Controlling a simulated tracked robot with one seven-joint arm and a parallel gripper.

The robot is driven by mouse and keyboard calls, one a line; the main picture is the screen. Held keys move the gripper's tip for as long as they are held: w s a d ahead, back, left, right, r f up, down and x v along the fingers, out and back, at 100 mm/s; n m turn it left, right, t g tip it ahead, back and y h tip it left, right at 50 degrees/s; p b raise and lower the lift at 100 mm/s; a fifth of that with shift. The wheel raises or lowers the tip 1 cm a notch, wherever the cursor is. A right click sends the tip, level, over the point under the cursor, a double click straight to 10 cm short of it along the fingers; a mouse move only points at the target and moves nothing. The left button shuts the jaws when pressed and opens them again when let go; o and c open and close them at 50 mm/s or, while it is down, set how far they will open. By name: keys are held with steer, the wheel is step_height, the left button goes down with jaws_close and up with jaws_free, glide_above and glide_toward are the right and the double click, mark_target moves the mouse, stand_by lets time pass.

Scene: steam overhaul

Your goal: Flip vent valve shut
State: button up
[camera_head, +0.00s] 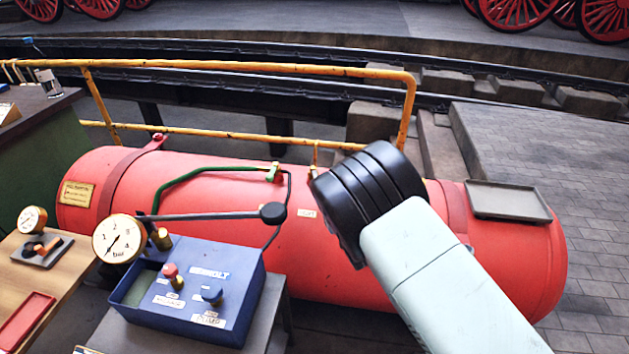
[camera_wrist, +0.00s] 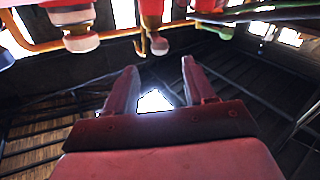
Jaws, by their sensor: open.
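A long red tank (camera_head: 330,250) lies across the head view. Another small fitting (camera_head: 315,172) stands beside my arm's black end. I cannot tell for sure which fitting is the vent valve, nor how its lever stands. My gripper (camera_wrist: 158,80) shows in the wrist view with two fingers apart and nothing between them. In the head view the fingers are hidden behind my arm.
A blue control box (camera_head: 190,285) with knobs, a pressure gauge (camera_head: 118,239) and a black-knobbed lever (camera_head: 225,215) stands in front of the tank. A yellow railing (camera_head: 250,68) runs behind it. A grey tray (camera_head: 508,201) sits on the tank's right end.

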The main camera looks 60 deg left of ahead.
steer(key=a, duration=0.3)
steer(key=w+a, duration=0.1)
steer(key=a, duration=0.2)
steer(key=w+a, duration=0.1)
steer(key=a, duration=0.2)
steer(key=shift+a, duration=0.15)
steer(key=shift+c, duration=0.3)
jaws_close()
